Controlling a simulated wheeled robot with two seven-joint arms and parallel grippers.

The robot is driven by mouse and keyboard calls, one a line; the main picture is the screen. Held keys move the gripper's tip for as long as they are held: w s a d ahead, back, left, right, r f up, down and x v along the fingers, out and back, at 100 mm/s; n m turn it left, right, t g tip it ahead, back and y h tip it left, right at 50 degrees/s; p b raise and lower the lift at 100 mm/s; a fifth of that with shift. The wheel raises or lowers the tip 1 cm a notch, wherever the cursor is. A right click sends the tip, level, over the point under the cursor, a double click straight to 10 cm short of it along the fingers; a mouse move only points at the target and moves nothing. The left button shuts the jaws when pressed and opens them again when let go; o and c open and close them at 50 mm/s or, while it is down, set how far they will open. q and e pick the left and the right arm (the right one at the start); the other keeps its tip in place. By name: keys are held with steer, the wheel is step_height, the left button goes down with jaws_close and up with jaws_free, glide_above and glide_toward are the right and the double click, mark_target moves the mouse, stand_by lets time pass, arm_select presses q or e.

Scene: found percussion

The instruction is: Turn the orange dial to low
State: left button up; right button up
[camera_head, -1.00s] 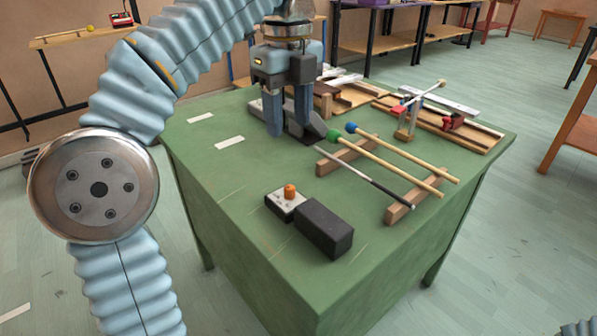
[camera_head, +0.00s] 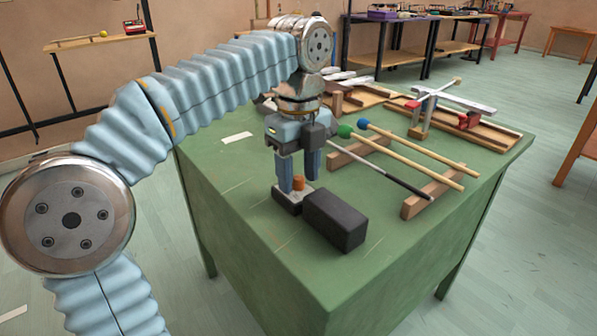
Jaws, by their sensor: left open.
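A dark grey block (camera_head: 335,220) stands right beside the box. My left gripper (camera_head: 298,178) points down over the box, open, with one finger to each side of the dial in the picture. I cannot tell whether the fingers touch the dial. The fingers and the dark block hide parts of the box, and the dial's marks are too small to read. My right gripper is not in view.
Green-headed (camera_head: 345,131) and blue-headed mallets and a dark rod (camera_head: 385,176) lie on wooden rests (camera_head: 430,197) to the right. Wooden frames with metal bars (camera_head: 467,104) stand at the back of the green table (camera_head: 240,215). The table's front left is clear.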

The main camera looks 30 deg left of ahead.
arm_select(q)
jaws_close()
